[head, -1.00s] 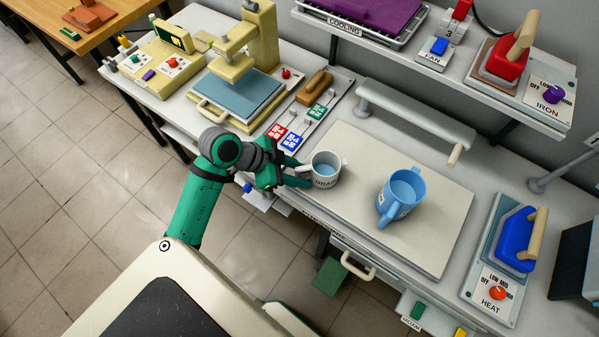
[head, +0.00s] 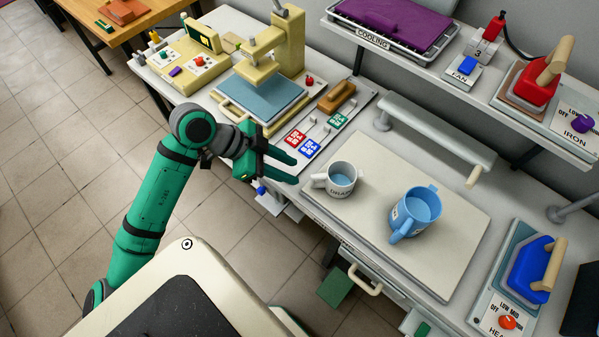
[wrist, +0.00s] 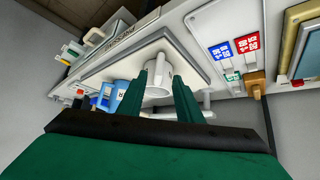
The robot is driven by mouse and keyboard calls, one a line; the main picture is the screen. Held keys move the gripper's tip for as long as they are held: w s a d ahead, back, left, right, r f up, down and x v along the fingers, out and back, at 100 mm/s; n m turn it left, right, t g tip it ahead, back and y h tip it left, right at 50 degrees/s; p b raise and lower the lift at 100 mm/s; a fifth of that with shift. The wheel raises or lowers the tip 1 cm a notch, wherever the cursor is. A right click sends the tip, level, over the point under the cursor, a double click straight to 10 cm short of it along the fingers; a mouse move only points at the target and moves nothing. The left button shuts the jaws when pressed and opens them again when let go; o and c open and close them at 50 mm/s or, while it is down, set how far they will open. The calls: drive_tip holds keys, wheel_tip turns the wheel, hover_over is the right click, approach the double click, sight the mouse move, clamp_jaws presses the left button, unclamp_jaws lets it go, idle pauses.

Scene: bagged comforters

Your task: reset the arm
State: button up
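My gripper (head: 291,170) is open and empty in the head view, its two green fingers apart and pointing right, just left of the white mug. The white mug (head: 343,180), lettered and with its handle toward my gripper, stands upright on the pale board (head: 450,255). A clear gap shows between fingertips and mug. In the wrist view my gripper (wrist: 168,72) has its fingers spread, with the white mug (wrist: 156,91) beyond them. The blue mug (head: 418,213) stands upright to the right on the same board; in the wrist view it is partly hidden by a finger.
A yellow press (head: 265,90) and a control box (head: 185,62) stand at the back left. Switch cards (head: 310,148) lie behind the gripper. A grey padded bar (head: 435,130) runs behind the mugs. A blue iron (head: 530,268) sits at right. The floor at left is open.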

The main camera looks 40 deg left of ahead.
drive_tip(key=shift+s+a+r, duration=0.25)
drive_tip(key=shift+s+r, duration=0.05)
drive_tip(key=shift+r, duration=0.15)
idle(0.3)
